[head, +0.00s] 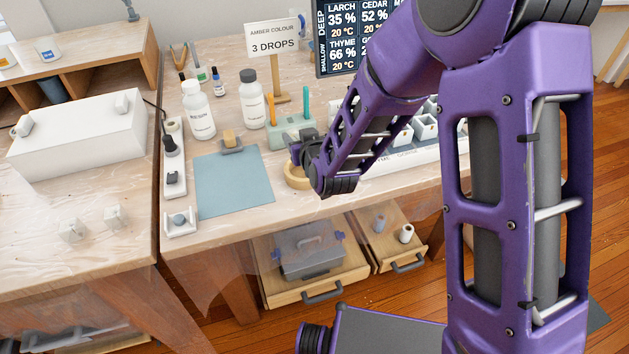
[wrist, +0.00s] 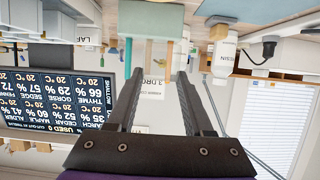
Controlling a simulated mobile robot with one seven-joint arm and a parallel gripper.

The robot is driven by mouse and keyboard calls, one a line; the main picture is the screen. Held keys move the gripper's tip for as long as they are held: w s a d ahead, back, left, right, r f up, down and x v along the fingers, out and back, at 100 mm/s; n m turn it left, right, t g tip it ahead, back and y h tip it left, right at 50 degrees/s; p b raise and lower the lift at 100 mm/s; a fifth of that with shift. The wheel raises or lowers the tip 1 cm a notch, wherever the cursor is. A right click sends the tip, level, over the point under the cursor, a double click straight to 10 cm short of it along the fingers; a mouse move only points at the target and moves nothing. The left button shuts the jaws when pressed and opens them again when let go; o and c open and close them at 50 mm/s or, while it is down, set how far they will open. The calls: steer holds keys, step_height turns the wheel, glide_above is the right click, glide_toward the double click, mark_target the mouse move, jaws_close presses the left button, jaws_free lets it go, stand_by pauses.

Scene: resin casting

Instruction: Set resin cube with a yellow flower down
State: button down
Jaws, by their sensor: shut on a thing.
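My gripper (head: 297,150) is low over the worktable, beside a round wooden ring (head: 294,183). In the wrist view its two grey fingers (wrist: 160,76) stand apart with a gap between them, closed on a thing. In the head view my arm and fingers cover that spot. Two small clear cubes (head: 70,231) (head: 115,215) stand on the left table; any content is too small to tell.
A blue-grey mat (head: 235,185) lies clear at the table's front left. White bottles (head: 198,112), a mint tool holder (head: 291,133), the "3 DROPS" sign (head: 273,42) and a dark display (head: 345,40) stand behind. A tan block on a grey holder (head: 232,148) touches the mat's back. Open drawers (head: 310,270) stick out below.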

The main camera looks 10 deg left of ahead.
steer(key=f, duration=0.3)
steer(key=d+f+b, duration=0.1)
steer(key=f, duration=0.6)
steer(key=shift+w+d+b, duration=0.15)
steer(key=shift+d+b, duration=0.05)
steer(key=shift+b, duration=0.2)
steer(key=shift+f, duration=0.1)
steer(key=c, duration=0.6)
jaws_free()
steer(key=shift+r, duration=0.2)
steer(key=p+v, duration=0.1)
steer(key=v, duration=1.1)
